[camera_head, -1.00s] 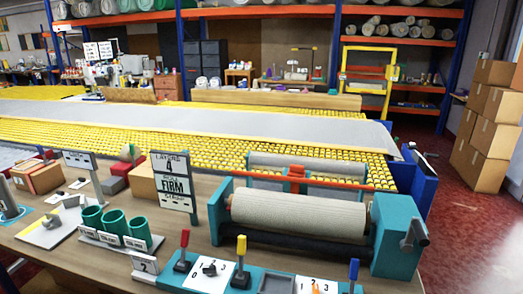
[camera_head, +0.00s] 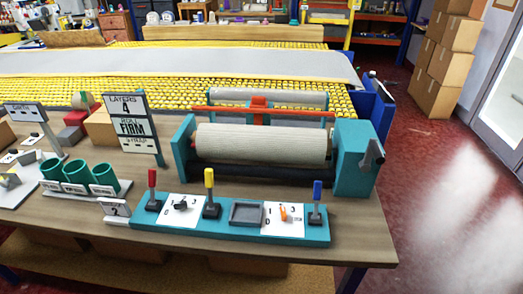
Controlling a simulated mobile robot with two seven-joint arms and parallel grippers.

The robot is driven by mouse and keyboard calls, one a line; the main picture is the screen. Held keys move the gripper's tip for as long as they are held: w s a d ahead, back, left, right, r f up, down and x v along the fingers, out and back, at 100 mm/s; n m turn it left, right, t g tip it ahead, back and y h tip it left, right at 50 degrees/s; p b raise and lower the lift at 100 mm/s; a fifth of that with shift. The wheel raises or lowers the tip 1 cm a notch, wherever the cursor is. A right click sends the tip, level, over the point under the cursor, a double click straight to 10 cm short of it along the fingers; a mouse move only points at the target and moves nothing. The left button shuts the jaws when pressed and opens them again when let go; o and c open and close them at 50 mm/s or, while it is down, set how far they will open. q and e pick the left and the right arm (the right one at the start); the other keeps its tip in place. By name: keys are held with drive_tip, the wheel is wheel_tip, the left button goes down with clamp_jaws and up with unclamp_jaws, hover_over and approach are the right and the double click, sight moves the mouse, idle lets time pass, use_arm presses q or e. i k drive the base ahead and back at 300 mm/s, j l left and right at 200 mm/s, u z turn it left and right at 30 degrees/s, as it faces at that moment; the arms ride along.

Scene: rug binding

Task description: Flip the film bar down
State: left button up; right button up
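The wrapping machine has teal end blocks, with the right one (camera_head: 354,160) larger than the left. A cream roll (camera_head: 262,145) lies across it, above a dark roller (camera_head: 262,175). An orange-red bar (camera_head: 225,109) with a block at its middle runs behind and above the roll; it looks like the film bar. It lies roughly level, in front of a pale grey roll (camera_head: 290,97). A dark grey crank handle (camera_head: 373,153) sticks out of the right end block. Neither of my grippers is in view.
A teal control panel (camera_head: 142,217) in front carries red, yellow and blue levers, dials and a shallow grey tray (camera_head: 247,213). A sign (camera_head: 133,122) reads "LAYERS 4", "FIRM". Green cups (camera_head: 76,171) stand at left. Cardboard boxes (camera_head: 440,70) are stacked at right. The red floor beside the table is clear.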

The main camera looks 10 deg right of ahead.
sight(318, 185)
drive_tip(key=l+u, duration=0.15)
drive_tip(key=l, duration=0.35)
drive_tip(key=l+u, duration=0.15)
drive_tip(key=l, duration=0.4)
drive_tip(key=k+l+u, duration=0.15)
drive_tip(key=l, duration=0.35)
drive_tip(key=l+u, duration=0.15)
drive_tip(key=l, duration=0.4)
drive_tip(key=i+j, duration=0.35)
drive_tip(key=j, duration=0.15)
